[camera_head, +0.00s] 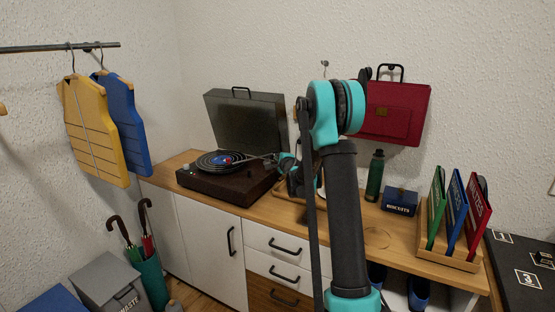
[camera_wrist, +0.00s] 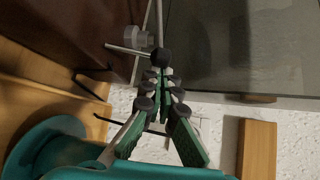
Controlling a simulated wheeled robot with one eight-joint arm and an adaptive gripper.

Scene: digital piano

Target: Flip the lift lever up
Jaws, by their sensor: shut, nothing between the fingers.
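The turntable (camera_head: 226,186) sits on the wooden sideboard with its dark lid raised and a black record (camera_head: 218,160) on it. Its edge and lid (camera_wrist: 235,50) fill the top of the wrist view. My gripper (camera_head: 274,159) is at the turntable's right rear side. In the wrist view my gripper (camera_wrist: 164,76) is shut and empty, its tips beside a dark round knob (camera_wrist: 163,58) and a thin pale rod (camera_wrist: 128,50). A grey cylinder (camera_wrist: 135,36) stands just beyond. I cannot tell which small part is the lift lever, or whether the fingers touch it.
Right of my arm stand a dark green bottle (camera_head: 375,176), a blue box (camera_head: 399,201) and a wooden rack (camera_head: 462,256) with coloured folders. A red case (camera_head: 395,112) hangs on the wall behind.

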